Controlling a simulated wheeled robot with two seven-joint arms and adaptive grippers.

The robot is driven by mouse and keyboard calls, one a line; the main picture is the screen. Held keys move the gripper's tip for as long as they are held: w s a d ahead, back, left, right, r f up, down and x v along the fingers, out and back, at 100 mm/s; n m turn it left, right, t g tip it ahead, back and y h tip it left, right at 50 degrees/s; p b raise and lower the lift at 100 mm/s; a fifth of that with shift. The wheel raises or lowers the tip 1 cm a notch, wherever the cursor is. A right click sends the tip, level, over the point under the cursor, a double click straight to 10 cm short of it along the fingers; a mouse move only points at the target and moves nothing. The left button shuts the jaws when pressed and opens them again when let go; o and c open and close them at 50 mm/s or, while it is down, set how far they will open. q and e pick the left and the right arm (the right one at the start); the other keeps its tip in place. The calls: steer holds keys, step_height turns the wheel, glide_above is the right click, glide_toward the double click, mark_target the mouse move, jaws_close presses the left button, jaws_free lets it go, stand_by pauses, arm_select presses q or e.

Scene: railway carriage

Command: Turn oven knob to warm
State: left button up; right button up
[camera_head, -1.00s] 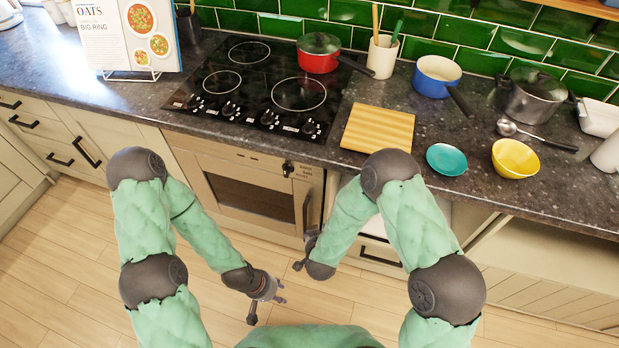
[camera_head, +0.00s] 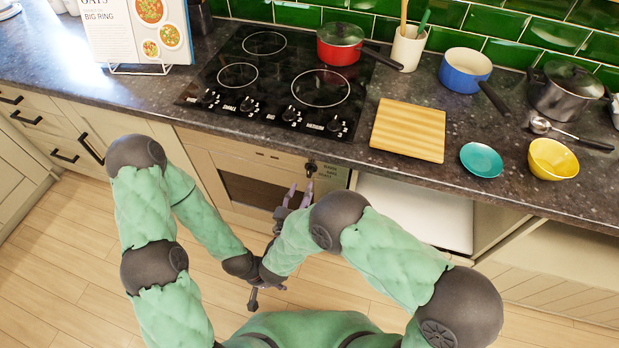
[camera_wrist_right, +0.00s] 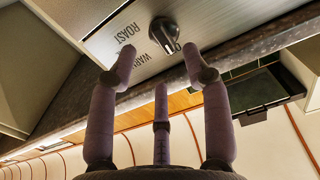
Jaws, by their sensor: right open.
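The oven knob (camera_head: 311,168) is a small dark knob at the right end of the pale oven front (camera_head: 245,157), with labels to its right. In the right wrist view the knob (camera_wrist_right: 164,33) is round with a pale pointer; the labels ROAST and WARM are beside it. The pointer faces a partly hidden label, not ROAST or WARM. My right gripper (camera_head: 297,190) is open and empty, just below the knob. In the wrist view its fingers (camera_wrist_right: 158,65) are spread around the knob's line, apart from it. My left gripper (camera_head: 268,284) is low, partly hidden by my right arm.
The cooktop (camera_head: 275,80) with its own row of knobs is above the oven. A red pan (camera_head: 340,52) stands on it. A cutting board (camera_head: 408,130), teal dish (camera_head: 481,159) and yellow bowl (camera_head: 553,159) lie on the counter. An open white compartment (camera_head: 415,215) is right of the oven.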

mark_target(310, 176)
steer(key=b+x, duration=0.1)
steer(key=x, duration=0.5)
steer(key=shift+w, duration=0.1)
jaws_close()
